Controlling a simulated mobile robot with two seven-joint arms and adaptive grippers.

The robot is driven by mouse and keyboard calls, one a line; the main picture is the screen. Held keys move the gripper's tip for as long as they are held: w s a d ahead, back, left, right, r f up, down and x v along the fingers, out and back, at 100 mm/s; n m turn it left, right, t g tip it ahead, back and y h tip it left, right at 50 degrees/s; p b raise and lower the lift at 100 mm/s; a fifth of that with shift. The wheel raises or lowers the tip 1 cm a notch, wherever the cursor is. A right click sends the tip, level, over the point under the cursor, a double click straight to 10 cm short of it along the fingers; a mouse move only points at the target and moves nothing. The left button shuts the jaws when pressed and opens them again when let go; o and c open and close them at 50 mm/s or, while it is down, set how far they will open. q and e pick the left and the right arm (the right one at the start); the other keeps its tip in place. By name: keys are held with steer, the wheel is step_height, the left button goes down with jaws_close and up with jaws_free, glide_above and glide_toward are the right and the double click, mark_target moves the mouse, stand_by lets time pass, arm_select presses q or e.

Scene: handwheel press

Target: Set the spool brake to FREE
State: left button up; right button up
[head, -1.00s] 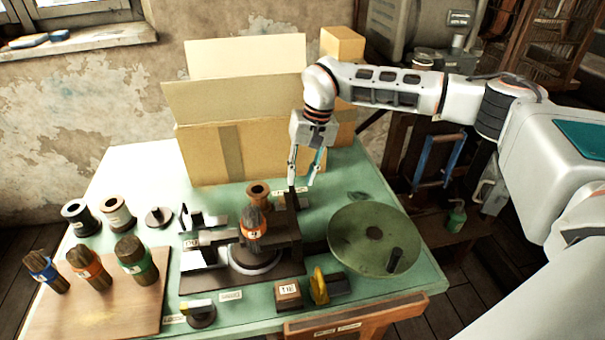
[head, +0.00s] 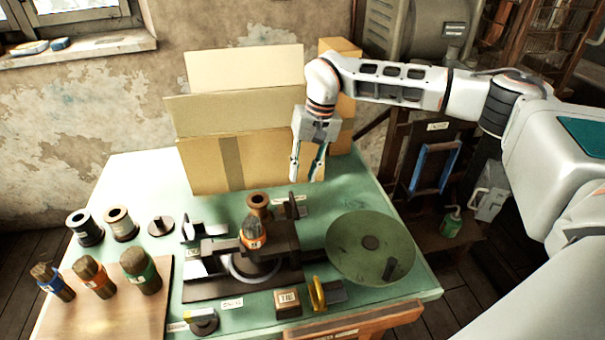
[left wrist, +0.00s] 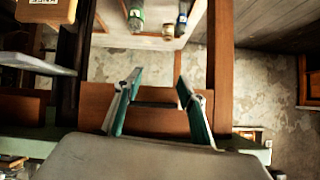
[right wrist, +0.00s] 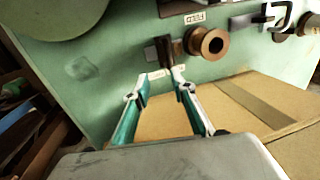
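The spool brake appears to be the small dark lever (head: 291,203) beside the copper-coloured spool (head: 258,202) at the back of the press. In the right wrist view the lever (right wrist: 163,50) stands just beyond the fingertips, next to the spool (right wrist: 207,43). One label (right wrist: 196,18) lies on its far side and another (right wrist: 168,73) lies partly behind the fingers. The lettering is too small to read surely, so I cannot tell the setting. My right gripper (head: 306,178) is open and empty, above and behind the lever. My left gripper (left wrist: 159,80) is open and empty, outside the head view.
A cardboard box (head: 205,165) stands at the back of the green table (head: 130,185). A round green handwheel (head: 345,240) is at the right.

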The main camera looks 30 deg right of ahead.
arm_select(q)
steer(key=shift+r, duration=0.15)
arm_select(e)
steer(key=shift+s+d+r, duration=0.1)
steer(key=shift+d+r, duration=0.1)
steer(key=shift+r, duration=0.9)
steer(key=shift+d+r, duration=0.2)
steer(key=shift+r, duration=0.9)
arm_select(q)
steer(key=shift+s, duration=0.1)
arm_select(e)
step_height(320, 180, up, 12)
steer(key=d, duration=0.2)
steer(key=shift+s+d, duration=0.15)
steer(key=shift+s, duration=0.2)
steer(key=shift+f, duration=0.15)
